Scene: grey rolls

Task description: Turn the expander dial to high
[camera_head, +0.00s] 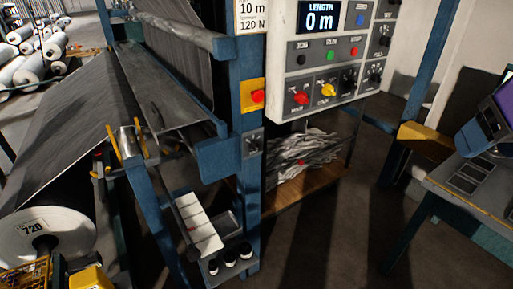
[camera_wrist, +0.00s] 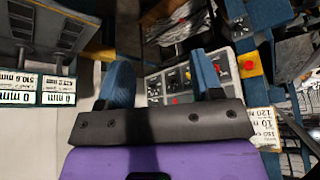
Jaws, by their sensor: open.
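A black dial on a small grey plate (camera_head: 253,143) sits on the blue post, below a red knob on a yellow plate. Its label is too small to read, so I cannot tell if it is the expander dial. It also shows in the wrist view (camera_wrist: 240,28), turned upside down. The control panel (camera_head: 284,95) carries red, yellow and black knobs; their labels are unreadable too. My gripper (camera_wrist: 161,73) has two blue fingers, spread apart and empty. The panel (camera_wrist: 152,85) shows behind them, partly hidden. In the head view my purple gripper is at the right edge.
A blue-framed machine with grey fabric (camera_head: 75,115) fills the left. A grey-topped desk (camera_head: 440,180) stands at the right. A wooden shelf with crumpled grey material (camera_head: 305,155) lies under the panel. Open dark floor (camera_head: 320,245) lies between machine and desk.

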